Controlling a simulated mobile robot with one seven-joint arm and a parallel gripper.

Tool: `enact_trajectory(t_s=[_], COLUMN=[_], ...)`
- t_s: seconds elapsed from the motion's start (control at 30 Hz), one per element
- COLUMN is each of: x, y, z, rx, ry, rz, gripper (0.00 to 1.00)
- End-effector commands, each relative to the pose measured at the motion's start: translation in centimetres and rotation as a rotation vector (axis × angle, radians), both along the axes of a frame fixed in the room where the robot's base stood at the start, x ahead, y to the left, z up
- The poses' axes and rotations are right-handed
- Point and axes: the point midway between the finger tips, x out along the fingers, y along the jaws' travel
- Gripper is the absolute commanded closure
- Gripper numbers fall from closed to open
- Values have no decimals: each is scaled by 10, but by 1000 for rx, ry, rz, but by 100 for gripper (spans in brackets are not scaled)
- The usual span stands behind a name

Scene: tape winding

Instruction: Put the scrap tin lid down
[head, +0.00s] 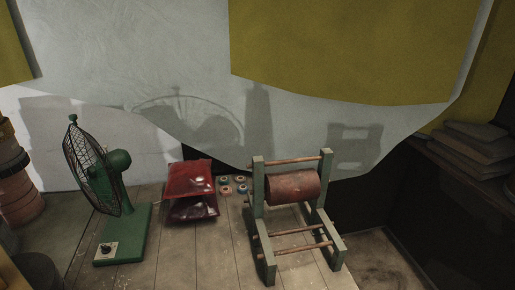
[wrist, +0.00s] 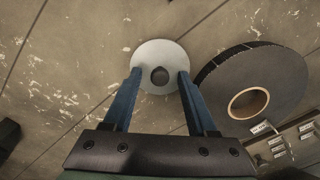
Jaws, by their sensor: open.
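In the wrist view a round pale grey disc, which looks like the scrap tin lid (wrist: 160,49), lies on or close above a worn, scuffed surface. It has a dark round knob or hole (wrist: 160,76) at its middle. My gripper (wrist: 159,73) is open, with its two blue fingers on either side of that dark middle and their tips over the disc. I cannot tell whether the fingers touch it. Neither my gripper nor the lid can be made out in the head view.
A large dark roll (wrist: 285,78) with a cardboard core sits close right of the disc, with small labelled boxes (wrist: 295,145) below it. The head view shows a green fan (head: 120,225), red bags (head: 190,180) and a winding frame (head: 258,215).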

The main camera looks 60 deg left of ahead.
Motion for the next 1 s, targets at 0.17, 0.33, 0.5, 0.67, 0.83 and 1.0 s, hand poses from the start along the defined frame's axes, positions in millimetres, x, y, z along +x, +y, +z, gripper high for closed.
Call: enact_trajectory(t_s=[0.17, 0.33, 0.5, 0.67, 0.83, 1.0], x=[1, 1, 1, 1, 0, 0], y=[0, 1, 1, 1, 0, 0], z=[19, 54, 89, 111, 121, 122], rx=[2, 3, 3, 1, 0, 0], ry=[-2, -4, -4, -2, 0, 0], rz=[0, 0, 0, 0, 0, 0], gripper=[42, 42, 42, 42, 42, 42])
